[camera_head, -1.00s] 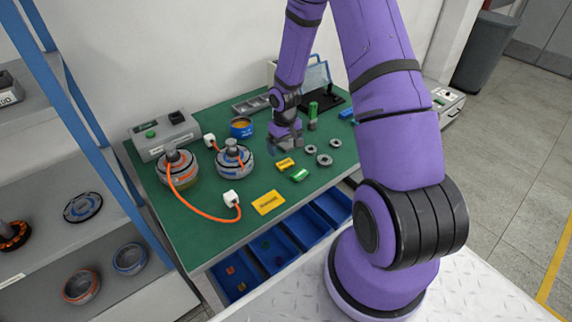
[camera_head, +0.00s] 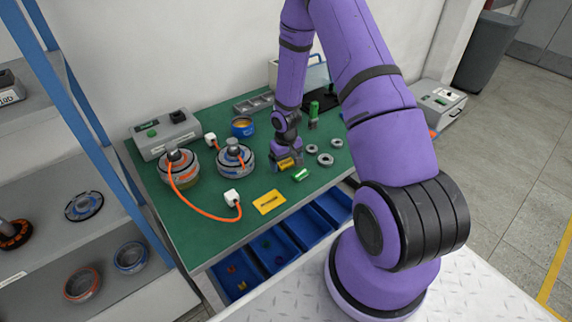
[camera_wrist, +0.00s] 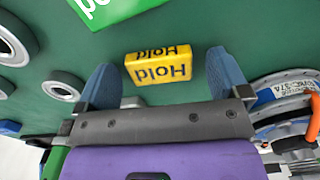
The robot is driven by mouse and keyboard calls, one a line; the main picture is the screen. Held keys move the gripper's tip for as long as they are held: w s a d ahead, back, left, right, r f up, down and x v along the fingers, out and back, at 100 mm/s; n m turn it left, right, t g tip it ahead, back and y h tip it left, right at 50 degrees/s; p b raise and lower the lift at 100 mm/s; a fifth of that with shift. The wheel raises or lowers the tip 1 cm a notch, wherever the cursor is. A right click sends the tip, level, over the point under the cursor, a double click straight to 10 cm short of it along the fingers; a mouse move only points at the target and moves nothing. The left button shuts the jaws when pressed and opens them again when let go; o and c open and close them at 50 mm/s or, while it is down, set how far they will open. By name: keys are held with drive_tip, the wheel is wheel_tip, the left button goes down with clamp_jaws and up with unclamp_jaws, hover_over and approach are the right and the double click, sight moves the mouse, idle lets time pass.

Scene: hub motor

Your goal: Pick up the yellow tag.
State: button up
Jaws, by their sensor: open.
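The yellow tag (camera_wrist: 158,68), a small block marked "Hold", lies on the green bench top. In the wrist view it sits between my two blue fingertips, with a gap on each side. My gripper (camera_wrist: 164,78) is open and points down at the tag. In the head view my gripper (camera_head: 287,162) is over the tag (camera_head: 286,165) and partly covers it. I cannot tell exactly how high the fingertips are above the bench.
A green tag (camera_head: 300,175) lies close to the right, with grey rings (camera_head: 325,159) beyond it. A motor (camera_head: 235,158) with an orange cable stands to the left. A flat yellow card (camera_head: 269,202) lies near the front edge of the green bench (camera_head: 215,232).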

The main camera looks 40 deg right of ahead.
drive_tip(key=c, duration=1)
